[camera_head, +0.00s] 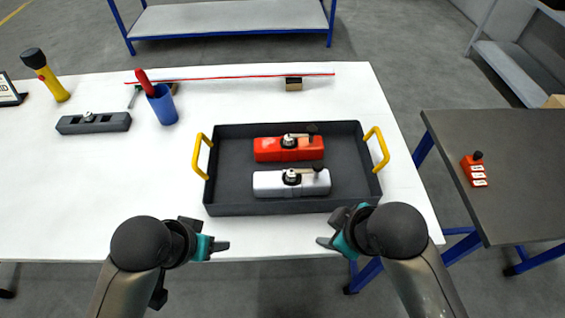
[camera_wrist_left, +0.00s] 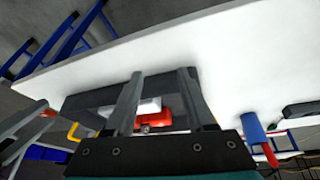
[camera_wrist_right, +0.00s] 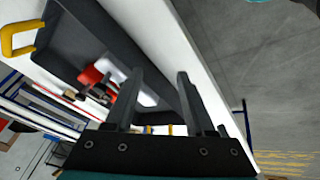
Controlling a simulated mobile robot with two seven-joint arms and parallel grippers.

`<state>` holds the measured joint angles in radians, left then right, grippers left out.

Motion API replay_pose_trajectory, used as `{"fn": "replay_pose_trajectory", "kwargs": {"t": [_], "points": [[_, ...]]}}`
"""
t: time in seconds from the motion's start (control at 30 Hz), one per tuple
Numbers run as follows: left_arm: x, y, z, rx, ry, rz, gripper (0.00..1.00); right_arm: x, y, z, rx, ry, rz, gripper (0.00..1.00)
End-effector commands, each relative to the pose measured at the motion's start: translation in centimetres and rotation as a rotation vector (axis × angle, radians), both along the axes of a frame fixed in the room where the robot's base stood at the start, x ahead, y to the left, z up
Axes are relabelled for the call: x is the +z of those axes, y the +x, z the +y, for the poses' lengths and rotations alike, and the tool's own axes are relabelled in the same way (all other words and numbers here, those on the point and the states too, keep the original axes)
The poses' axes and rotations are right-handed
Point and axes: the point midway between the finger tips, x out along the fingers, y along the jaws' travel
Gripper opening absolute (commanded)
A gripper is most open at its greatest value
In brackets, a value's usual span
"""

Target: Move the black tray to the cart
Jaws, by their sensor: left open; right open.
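The black tray (camera_head: 230,178) lies on the white table, with a yellow handle at its left end (camera_head: 197,155) and another at its right end (camera_head: 379,148). Inside it are a red nosecone block (camera_head: 267,150) and a silver one (camera_head: 268,185), each with a lever on top. My left gripper (camera_head: 220,247) is open and empty at the table's front edge, in front of the tray's left corner. My right gripper (camera_head: 330,242) is open and empty in front of the tray's right half. Neither touches the tray. The tray also shows in the left wrist view (camera_wrist_left: 90,101) and right wrist view (camera_wrist_right: 72,40).
The dark-topped cart (camera_head: 515,140) stands to the right across a gap and carries a small red block (camera_head: 472,170). On the white table (camera_head: 60,185) are a blue cup (camera_head: 163,105), a grey block (camera_head: 95,123), a flashlight (camera_head: 47,75) and a red strip (camera_head: 230,77).

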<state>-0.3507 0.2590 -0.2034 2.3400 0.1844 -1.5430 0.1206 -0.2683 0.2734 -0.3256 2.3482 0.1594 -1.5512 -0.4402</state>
Motion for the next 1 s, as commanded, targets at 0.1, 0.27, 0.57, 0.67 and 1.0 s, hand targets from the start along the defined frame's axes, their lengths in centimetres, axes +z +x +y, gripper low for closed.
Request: {"fn": "replay_pose_trajectory", "kwargs": {"t": [0.1,0.27,0.57,0.67,1.0], "points": [[0.9,2.5,-0.4,-0.025,-0.022,-0.019,0.55,1.4,2.5,1.5,0.282,-0.091,-0.081,0.55],[1.8,6.0,-0.5,-0.041,-0.052,-0.028,0.55,2.5,5.6,2.6,0.700,-0.268,-0.176,0.55],[4.6,12.5,1.9,0.010,-0.082,-0.012,0.55,4.3,11.5,-0.7,1.415,-0.683,-0.232,0.55],[6.1,14.5,3.5,0.054,-0.088,-0.005,0.55,5.3,13.5,-3.3,1.616,-0.815,-0.202,0.55],[11.2,19.2,8.5,0.227,-0.127,0.008,0.55,9.5,17.9,-12.4,2.054,-1.070,-0.037,0.55]]}}
